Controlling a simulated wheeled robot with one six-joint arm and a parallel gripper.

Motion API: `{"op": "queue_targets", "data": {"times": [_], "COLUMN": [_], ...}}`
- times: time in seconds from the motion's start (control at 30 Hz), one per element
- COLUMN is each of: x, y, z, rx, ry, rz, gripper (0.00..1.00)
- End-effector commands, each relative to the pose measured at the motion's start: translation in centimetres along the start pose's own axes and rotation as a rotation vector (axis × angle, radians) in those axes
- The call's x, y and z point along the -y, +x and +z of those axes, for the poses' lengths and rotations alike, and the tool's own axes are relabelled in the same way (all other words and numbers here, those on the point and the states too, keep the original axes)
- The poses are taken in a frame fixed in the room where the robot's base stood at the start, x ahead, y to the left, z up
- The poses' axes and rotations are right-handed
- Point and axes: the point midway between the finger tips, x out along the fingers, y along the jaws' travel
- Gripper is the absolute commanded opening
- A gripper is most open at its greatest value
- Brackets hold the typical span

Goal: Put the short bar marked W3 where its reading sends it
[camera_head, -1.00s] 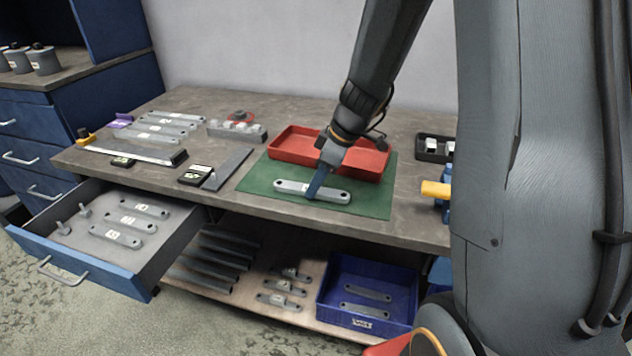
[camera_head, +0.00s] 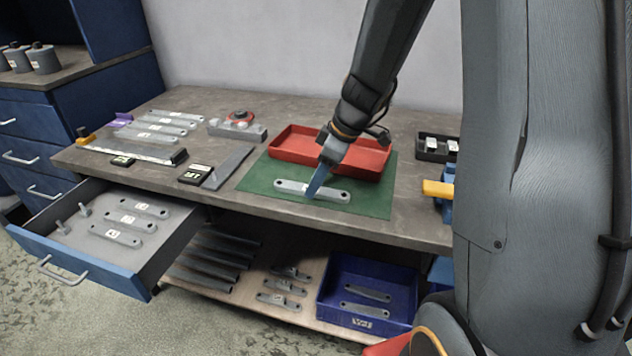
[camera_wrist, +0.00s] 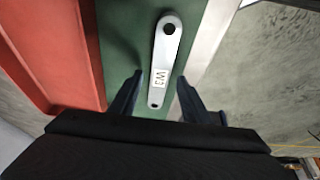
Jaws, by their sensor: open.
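The short bar marked W3 (camera_wrist: 165,55) lies flat on the green mat (camera_wrist: 122,35), with a hole at each end and its label readable in the wrist view. In the head view the bar (camera_head: 335,194) lies in front of the red tray (camera_head: 295,157). My gripper (camera_wrist: 160,95) is open, with one finger on each side of the bar near its label. The fingers are apart from the bar in the wrist view. In the head view my gripper (camera_head: 316,184) covers part of the bar, and I cannot tell its exact height.
An open drawer (camera_head: 75,255) at the left holds several labelled bars. A blue bin (camera_head: 330,300) with bars stands on the lower shelf. Several bars (camera_head: 160,128) lie at the back left of the bench. A black tray (camera_head: 425,155) stands at the right.

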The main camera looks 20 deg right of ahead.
Motion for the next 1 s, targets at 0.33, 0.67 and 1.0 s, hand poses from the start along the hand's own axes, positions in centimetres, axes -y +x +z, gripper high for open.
{"op": "queue_targets", "data": {"times": [0.33,0.67,1.0], "x": [-0.1,-0.1,5.0], "y": [-6.7,-10.7,-8.2], "z": [0.1,0.1,2.5], "rx": [-0.001,0.0,0.132], "ry": [0.001,0.002,0.288], "rz": [0.006,0.003,-0.005], "gripper": [0.43,0.43,0.43]}}
